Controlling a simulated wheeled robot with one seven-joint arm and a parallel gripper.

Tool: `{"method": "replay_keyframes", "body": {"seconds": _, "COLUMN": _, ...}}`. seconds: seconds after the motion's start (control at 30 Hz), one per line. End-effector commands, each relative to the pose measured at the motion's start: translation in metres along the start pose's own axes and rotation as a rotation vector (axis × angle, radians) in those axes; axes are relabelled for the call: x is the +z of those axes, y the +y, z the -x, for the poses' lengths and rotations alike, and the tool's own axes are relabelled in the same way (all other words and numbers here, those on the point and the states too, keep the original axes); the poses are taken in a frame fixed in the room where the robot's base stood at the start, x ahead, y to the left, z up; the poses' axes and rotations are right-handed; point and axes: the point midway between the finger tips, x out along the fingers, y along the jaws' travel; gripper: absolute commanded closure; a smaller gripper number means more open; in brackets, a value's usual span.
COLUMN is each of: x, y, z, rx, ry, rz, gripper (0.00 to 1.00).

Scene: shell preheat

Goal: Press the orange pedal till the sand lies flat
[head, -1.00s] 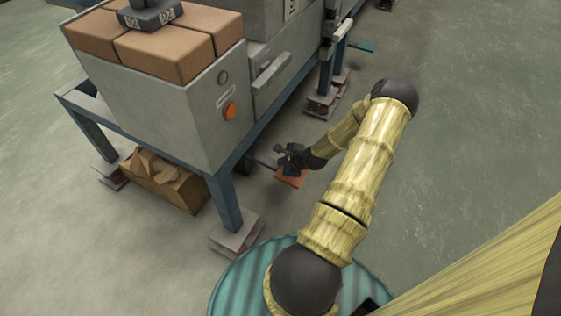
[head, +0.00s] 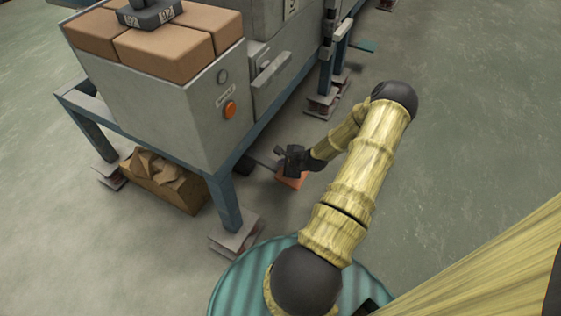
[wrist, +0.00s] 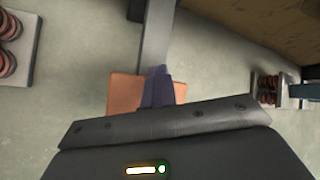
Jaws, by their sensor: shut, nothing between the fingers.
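The orange pedal (head: 291,181) is a flat plate low beside the machine's leg. It also shows in the wrist view (wrist: 124,93), joined to a grey bar (wrist: 157,35). My gripper (head: 284,158) is shut and empty, over the pedal in the head view. In the wrist view its shut fingertips (wrist: 161,73) overlap the pedal near the bar; I cannot tell whether they touch it. A brown box (head: 165,188) under the bench holds lumpy brown material (head: 153,165) with an uneven, peaked top. I cannot tell whether this is the sand.
A grey machine casing (head: 160,115) on blue legs (head: 224,200) stands close left of my gripper. It carries brown blocks, a dark weight (head: 150,14) and an orange button (head: 229,110). Springs on foot plates (head: 237,236) support the legs. Open floor lies to the right.

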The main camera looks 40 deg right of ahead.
Motion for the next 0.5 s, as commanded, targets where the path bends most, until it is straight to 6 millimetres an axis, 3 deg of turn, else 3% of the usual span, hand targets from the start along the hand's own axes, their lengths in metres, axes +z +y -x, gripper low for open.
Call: {"method": "replay_keyframes", "body": {"seconds": 0.5, "x": -0.0055, "y": 0.0036, "z": -0.0034, "rx": 0.002, "ry": 0.005, "rz": -0.003, "gripper": 1.0}}
